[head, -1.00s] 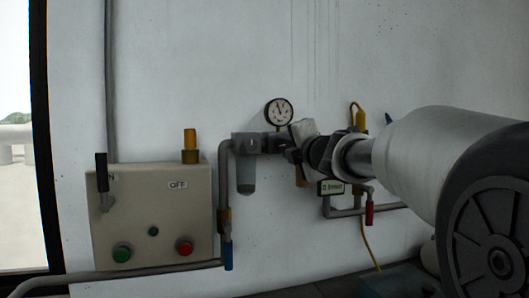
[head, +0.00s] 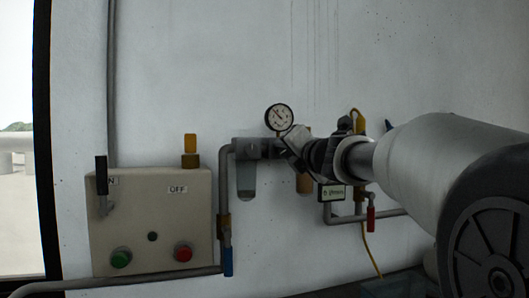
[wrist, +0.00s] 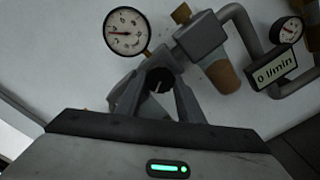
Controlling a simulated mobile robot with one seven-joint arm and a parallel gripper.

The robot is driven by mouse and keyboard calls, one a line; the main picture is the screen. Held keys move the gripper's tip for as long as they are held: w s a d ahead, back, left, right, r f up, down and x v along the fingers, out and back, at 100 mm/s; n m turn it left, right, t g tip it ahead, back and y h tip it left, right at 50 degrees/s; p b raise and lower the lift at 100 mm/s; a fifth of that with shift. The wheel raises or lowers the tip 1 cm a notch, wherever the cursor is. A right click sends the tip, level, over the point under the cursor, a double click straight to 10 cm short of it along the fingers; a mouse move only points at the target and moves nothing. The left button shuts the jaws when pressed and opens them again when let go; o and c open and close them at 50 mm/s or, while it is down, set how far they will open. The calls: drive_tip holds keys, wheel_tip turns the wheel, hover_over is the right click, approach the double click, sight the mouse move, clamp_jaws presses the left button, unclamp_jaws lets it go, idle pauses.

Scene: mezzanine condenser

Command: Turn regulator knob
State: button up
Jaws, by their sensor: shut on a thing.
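The regulator knob (wrist: 158,81) is a dark round knob with a pale mark, seen in the wrist view between my fingers. My gripper (wrist: 160,95) is shut on it. In the head view my gripper (head: 290,143) reaches the regulator from the right and hides the knob. A round white pressure gauge (head: 279,117) sits just above the regulator. It also shows in the wrist view (wrist: 128,31), with its red needle pointing left.
A control box (head: 150,225) with green and red buttons and a lever hangs at the left. Pipes with a blue handle (head: 228,262) and a red handle (head: 371,219) flank the regulator. A flow display (wrist: 276,66) reads 0 l/min.

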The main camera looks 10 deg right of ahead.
drive_tip(key=shift+r, duration=0.1)
drive_tip(key=o, duration=1)
drive_tip(key=shift+o, duration=0.2)
drive_tip(key=s+d+p, duration=0.2)
drive_tip(key=s+d, duration=0.1)
drive_tip(key=s, duration=1.4)
drive_tip(key=shift+d, duration=0.2)
